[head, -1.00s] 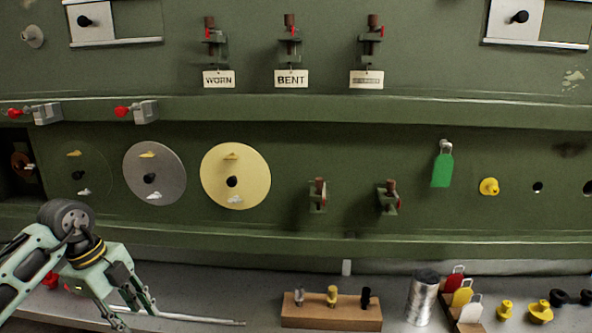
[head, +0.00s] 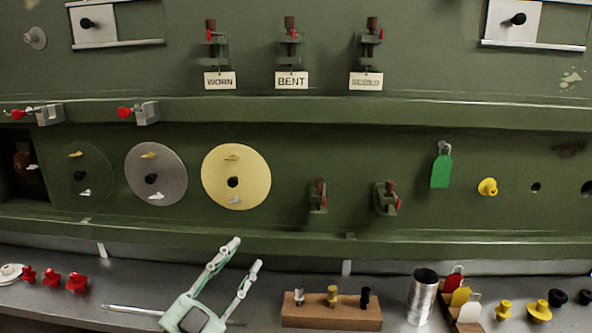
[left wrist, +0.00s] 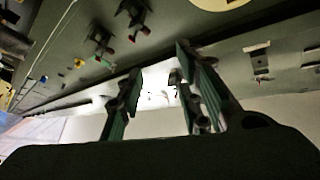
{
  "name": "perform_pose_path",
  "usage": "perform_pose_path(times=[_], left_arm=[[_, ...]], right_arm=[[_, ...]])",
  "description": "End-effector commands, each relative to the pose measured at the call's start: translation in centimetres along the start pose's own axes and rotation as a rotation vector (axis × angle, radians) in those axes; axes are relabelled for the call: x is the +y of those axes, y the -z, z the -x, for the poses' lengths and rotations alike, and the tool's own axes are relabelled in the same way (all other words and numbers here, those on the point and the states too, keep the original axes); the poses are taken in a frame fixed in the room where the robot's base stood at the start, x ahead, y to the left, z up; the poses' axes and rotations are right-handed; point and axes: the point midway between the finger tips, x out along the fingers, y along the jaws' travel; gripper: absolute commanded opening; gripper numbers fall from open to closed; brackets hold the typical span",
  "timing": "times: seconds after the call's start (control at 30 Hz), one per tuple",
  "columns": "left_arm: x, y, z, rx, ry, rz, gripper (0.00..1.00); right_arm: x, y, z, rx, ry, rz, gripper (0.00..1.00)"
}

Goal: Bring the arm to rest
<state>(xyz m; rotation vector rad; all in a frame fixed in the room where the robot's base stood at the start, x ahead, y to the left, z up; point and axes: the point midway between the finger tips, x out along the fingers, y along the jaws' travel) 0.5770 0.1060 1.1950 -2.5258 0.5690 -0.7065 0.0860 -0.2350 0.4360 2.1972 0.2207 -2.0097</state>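My left gripper (head: 248,252) shows at the bottom of the head view, pale green, with its two fingers pointing up and slightly right. The fingers are spread apart with nothing between them. It is in front of the grey bench (head: 390,277), left of the wooden block. In the left wrist view the same gripper (left wrist: 157,75) has its fingers apart and empty, with the green panel (left wrist: 70,45) beyond them. The rest of the left arm is outside the head view. My right gripper is in neither view.
A thin rod (head: 135,310) lies on the bench, partly hidden by my left gripper. Red knobs (head: 50,278) stand at the left. A wooden block (head: 330,315) with pegs, a metal cylinder (head: 422,297) and colored tags (head: 461,296) stand at the right. Discs (head: 251,177) are on the panel.

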Motion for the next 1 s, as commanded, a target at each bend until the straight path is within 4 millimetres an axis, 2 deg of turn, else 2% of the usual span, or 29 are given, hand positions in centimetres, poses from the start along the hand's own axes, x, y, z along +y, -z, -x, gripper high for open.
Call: perform_pose_path(times=[0.13, 0.23, 0.33, 0.43, 0.5, 0.6, 0.7, 0.97, 1.0], left_arm=[[-1.8, -5.6, 4.8, -0.288, 0.219, 0.131, 0.33], [-1.3, -9.8, 9.7, -0.527, 0.308, 0.211, 0.33], [0.8, -13.4, 15.6, -0.787, 0.339, 0.289, 0.33], [4.2, -15.6, 21.9, -1.04, 0.314, 0.366, 0.33], [6.6, -16.2, 25.9, -1.188, 0.272, 0.411, 0.33], [9.7, -16.0, 30.4, -1.354, 0.199, 0.464, 0.33], [12.2, -15.1, 34.1, -1.482, 0.123, 0.51, 0.33], [17.6, -11.4, 41.4, -1.726, -0.092, 0.611, 0.33], [18.0, -12.6, 41.4, -1.727, -0.092, 0.607, 0.33]], right_arm=[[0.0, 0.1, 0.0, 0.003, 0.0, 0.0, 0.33], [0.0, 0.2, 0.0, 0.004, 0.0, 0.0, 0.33], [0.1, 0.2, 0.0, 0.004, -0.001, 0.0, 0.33], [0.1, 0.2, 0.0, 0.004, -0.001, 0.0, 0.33], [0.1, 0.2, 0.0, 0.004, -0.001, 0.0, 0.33], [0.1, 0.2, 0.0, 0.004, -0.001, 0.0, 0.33], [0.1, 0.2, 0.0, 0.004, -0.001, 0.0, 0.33], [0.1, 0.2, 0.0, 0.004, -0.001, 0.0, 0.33], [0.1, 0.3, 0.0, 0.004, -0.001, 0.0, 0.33]])
